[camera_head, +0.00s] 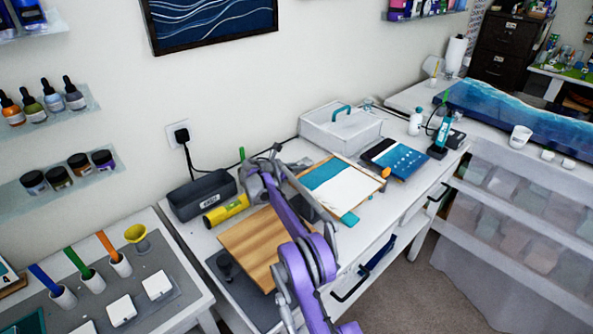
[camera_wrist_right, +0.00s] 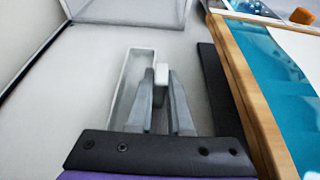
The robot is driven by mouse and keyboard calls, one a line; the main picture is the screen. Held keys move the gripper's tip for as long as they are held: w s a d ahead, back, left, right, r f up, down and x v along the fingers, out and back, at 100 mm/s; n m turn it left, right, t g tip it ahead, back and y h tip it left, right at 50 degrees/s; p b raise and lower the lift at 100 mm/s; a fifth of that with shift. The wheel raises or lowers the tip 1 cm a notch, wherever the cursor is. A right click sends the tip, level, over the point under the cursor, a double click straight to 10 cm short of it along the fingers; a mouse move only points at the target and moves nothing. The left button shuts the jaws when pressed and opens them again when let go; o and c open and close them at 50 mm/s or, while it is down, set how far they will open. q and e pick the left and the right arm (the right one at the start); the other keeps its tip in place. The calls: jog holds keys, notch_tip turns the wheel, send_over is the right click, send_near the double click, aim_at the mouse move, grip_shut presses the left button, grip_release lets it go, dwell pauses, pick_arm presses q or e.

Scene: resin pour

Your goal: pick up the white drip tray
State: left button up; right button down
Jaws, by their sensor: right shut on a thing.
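The white drip tray (camera_wrist_right: 118,100) is a long, narrow, shallow tray in the right wrist view, on the white bench top just left of my right fingers. A small white tab (camera_wrist_right: 161,74) shows between the fingertips and seems to belong to the tray. My right gripper (camera_wrist_right: 161,88) is shut on it. I cannot tell whether the tray is clear of the bench. In the head view my purple right arm reaches over the bench toward the wall, and its hand hides the tray. My left gripper is not in view.
A wood-framed teal and white panel (camera_head: 342,187) lies close to the right of the gripper. A white box (camera_head: 340,132) with a teal handle stands behind. A wooden board (camera_head: 262,245), yellow cylinder (camera_head: 226,210) and dark case (camera_head: 201,194) lie left.

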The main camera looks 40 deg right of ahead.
aim_at(299, 163)
notch_tip(299, 163, up, 10)
jog(key=shift+p, duration=0.3)
jog(key=shift+f, duration=0.1)
